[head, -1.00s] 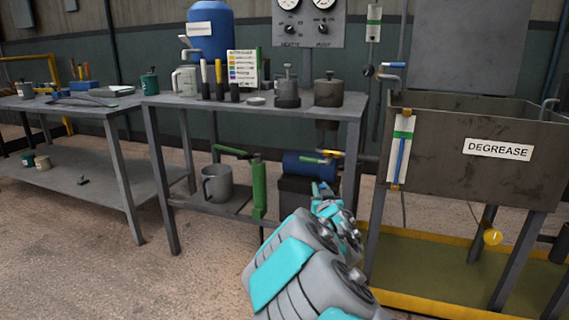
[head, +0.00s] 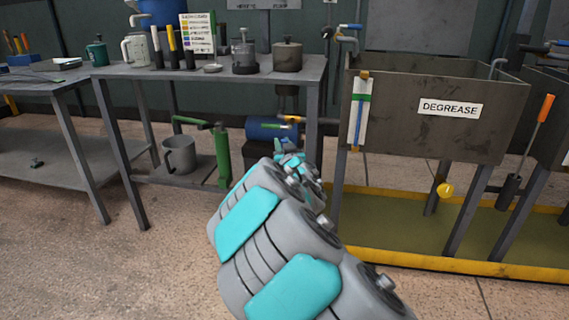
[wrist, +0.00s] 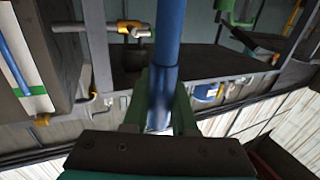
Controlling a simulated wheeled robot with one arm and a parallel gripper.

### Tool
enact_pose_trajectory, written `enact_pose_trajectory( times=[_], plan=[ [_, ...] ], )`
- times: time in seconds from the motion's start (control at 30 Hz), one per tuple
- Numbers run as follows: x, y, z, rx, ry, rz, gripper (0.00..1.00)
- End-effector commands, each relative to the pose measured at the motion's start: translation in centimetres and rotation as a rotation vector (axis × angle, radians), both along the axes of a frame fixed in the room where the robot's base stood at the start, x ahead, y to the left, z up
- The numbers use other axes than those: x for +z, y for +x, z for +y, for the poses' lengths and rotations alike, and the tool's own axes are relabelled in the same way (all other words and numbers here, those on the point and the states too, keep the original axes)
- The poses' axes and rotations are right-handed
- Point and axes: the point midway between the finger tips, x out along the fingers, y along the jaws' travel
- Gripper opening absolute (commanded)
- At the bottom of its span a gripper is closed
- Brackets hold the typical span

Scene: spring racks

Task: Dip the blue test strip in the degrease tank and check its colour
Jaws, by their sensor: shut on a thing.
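In the wrist view my gripper (wrist: 158,115) is shut with its green fingers around a blue rod-like piece, which fits the blue test strip (wrist: 166,45). Its far end runs out of the picture. In the head view my gripper (head: 284,150) is beyond my arm links, low in front of the bench and left of the tank; the strip cannot be made out there. The grey degrease tank (head: 400,120) stands on legs at the right with a DEGREASE label. A colour chart (head: 198,33) stands on the bench.
The bench (head: 120,73) carries marker-like sticks (head: 172,40), a mug (head: 135,47) and lidded pots (head: 287,55). A sight gauge (head: 359,112) and a blue-handled tap (head: 350,27) are on the tank's left. A yellow-edged tray (head: 390,258) lies underneath. Floor before the bench is clear.

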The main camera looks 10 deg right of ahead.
Motion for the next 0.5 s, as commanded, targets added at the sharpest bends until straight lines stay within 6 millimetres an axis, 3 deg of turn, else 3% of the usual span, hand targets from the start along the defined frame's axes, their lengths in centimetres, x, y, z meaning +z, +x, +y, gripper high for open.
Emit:
enact_pose_trajectory(
  times=[0.5],
  plan=[
    [4.1, 0.0, 0.1, 0.001, 0.0, -0.003, 0.0]
  ],
)
